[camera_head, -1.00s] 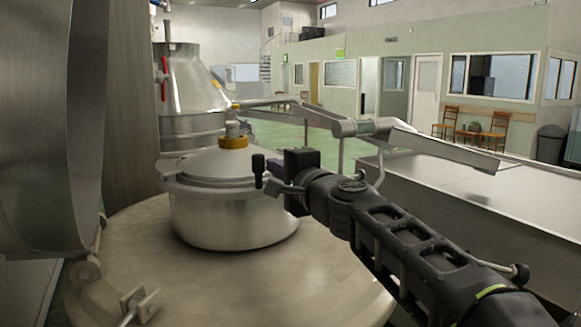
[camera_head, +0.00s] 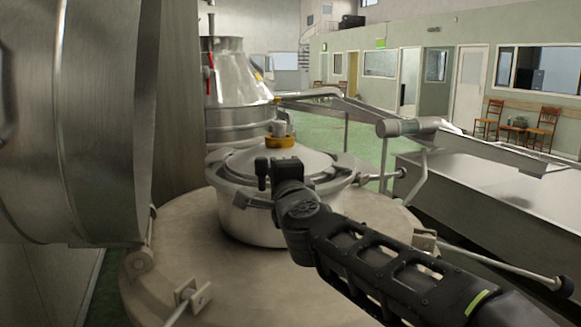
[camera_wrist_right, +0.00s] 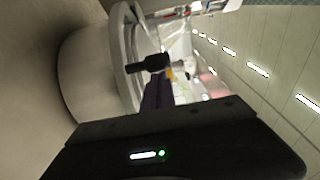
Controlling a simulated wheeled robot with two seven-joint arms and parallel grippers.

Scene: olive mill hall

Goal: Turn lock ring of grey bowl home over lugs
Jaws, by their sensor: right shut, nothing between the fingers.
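The grey bowl (camera_head: 250,218) is a round steel vessel on a wide steel top, with a domed lid (camera_head: 300,162). The lock ring (camera_head: 228,178) runs around its rim. A short upright black grip (camera_head: 262,172) stands at the front of the rim. My right gripper (camera_head: 276,172) is right beside this grip, in front of the bowl. In the wrist view the black grip (camera_wrist_right: 148,64) lies just past the purple fingers (camera_wrist_right: 157,92), which are shut and empty; whether they touch it I cannot tell. My arm hides part of the ring and bowl. My left gripper is out of view.
A yellow collar with a steel knob (camera_head: 281,138) tops the lid. A large steel drum (camera_head: 80,120) stands close on the left. A long trough (camera_head: 480,195) lies at right.

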